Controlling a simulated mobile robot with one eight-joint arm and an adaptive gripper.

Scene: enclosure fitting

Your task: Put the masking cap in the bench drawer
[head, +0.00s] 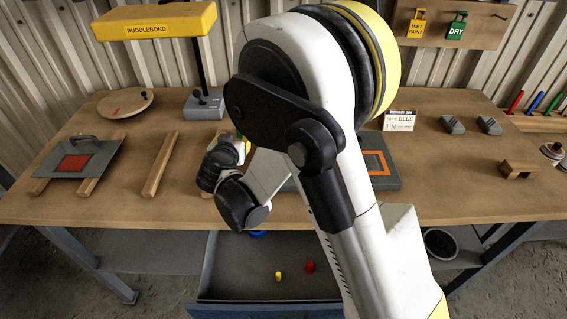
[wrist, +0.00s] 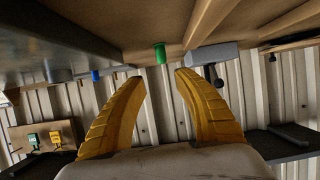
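A small green cap (wrist: 160,52) stands on the bench in the wrist view, which is upside down. It lies ahead of the gap between the fingers of my gripper (wrist: 158,75), which are spread apart with nothing held. In the head view my arm mostly hides the gripper, low over the bench middle. The bench drawer (head: 205,268) is pulled open below the front edge. A yellow cap (head: 278,276) and a red cap (head: 310,266) lie inside it. A blue piece (head: 258,234) shows at its back, partly hidden. Another small blue piece (wrist: 95,76) shows in the wrist view.
A grey enclosure (head: 385,180) with an orange outline is partly behind my arm. Grey blocks (head: 452,125) and a wooden bridge (head: 519,168) are right. The right front bench is clear.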

